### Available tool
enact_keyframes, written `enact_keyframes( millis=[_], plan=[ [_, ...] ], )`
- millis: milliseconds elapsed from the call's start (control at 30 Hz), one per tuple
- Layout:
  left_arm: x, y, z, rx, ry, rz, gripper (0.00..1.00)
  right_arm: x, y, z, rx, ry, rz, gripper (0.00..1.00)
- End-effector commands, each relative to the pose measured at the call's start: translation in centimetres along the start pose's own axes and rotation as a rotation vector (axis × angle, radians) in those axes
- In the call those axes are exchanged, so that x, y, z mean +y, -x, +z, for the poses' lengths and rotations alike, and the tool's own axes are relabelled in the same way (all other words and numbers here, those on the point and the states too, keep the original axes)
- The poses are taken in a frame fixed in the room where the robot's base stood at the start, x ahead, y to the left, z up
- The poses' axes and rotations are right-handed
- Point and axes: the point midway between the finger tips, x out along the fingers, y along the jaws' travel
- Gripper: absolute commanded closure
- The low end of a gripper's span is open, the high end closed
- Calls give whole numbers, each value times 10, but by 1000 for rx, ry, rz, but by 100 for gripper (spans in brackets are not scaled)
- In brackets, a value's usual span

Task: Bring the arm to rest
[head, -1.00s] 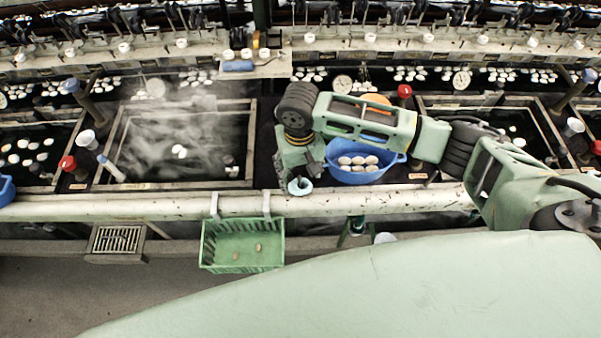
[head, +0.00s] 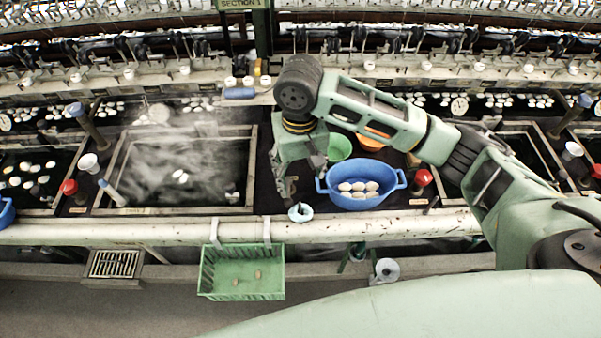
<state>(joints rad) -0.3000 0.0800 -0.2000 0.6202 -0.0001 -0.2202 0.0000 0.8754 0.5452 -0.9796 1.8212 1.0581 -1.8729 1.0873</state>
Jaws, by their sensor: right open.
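My right gripper (head: 288,190) hangs pointing down from my right arm, over the dark counter just left of the blue colander. It is open and I see nothing between its fingers. The blue colander (head: 362,201) has two handles and holds several pale cocoons (head: 358,188). A small pale ring-shaped piece (head: 301,212) is on the front ledge, just below and right of the gripper. My left gripper is not in the head view.
A steaming basin (head: 180,170) lies to the left. A green crate (head: 242,272) with a few cocoons hangs from the front rail (head: 130,231). A green bowl (head: 339,148) and an orange bowl (head: 372,141) stand behind the colander. A red-topped object (head: 423,177) stands to its right.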

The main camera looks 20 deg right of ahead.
Motion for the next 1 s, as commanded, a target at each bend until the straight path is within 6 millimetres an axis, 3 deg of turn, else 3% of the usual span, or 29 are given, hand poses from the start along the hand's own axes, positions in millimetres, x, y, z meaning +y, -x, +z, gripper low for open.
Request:
enact_keyframes(
  millis=[467,800,1000],
  plan=[
    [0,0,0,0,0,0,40,-7,-7,6,2,26,-18,40],
    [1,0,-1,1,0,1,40,-64,-53,61,118,253,-239,40],
    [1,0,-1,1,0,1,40,-64,-69,89,232,288,-309,40]
  ],
)
